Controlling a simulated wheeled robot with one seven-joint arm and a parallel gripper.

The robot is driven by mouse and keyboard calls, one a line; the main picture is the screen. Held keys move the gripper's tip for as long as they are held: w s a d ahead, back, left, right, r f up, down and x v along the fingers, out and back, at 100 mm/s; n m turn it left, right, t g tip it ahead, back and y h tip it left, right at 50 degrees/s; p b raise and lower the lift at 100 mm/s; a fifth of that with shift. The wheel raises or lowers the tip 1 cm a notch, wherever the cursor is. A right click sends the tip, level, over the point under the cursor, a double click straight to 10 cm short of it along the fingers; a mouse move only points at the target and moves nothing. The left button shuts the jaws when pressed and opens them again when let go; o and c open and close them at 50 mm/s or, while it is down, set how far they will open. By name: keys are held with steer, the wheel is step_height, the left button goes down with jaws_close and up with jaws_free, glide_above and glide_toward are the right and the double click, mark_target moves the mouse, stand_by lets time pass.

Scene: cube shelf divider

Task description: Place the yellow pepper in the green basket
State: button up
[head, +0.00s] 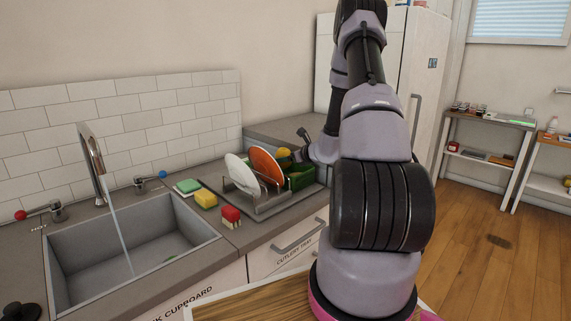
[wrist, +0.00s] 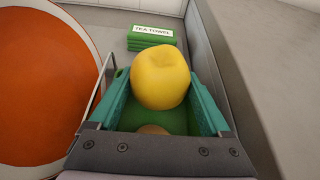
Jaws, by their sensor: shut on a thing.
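The yellow pepper (wrist: 160,78) is between the two teal fingers of my gripper (wrist: 160,88), which is shut on it. In the head view the pepper (head: 284,153) shows at my gripper (head: 296,150), over the green basket (head: 301,181) next to the dish rack. Green surface of the basket (wrist: 178,122) shows beneath the pepper in the wrist view. A tan rounded thing lies partly hidden there. The gap between pepper and basket is hard to judge.
A rack (head: 270,205) holds a white plate (head: 241,173) and an orange plate (head: 266,164) left of the basket. Green tea towels (wrist: 151,38) lie beyond the pepper. A sink (head: 135,245) with running water is at left.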

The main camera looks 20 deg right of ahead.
step_height(320, 180, down, 2)
steer(key=shift+f, duration=0.1)
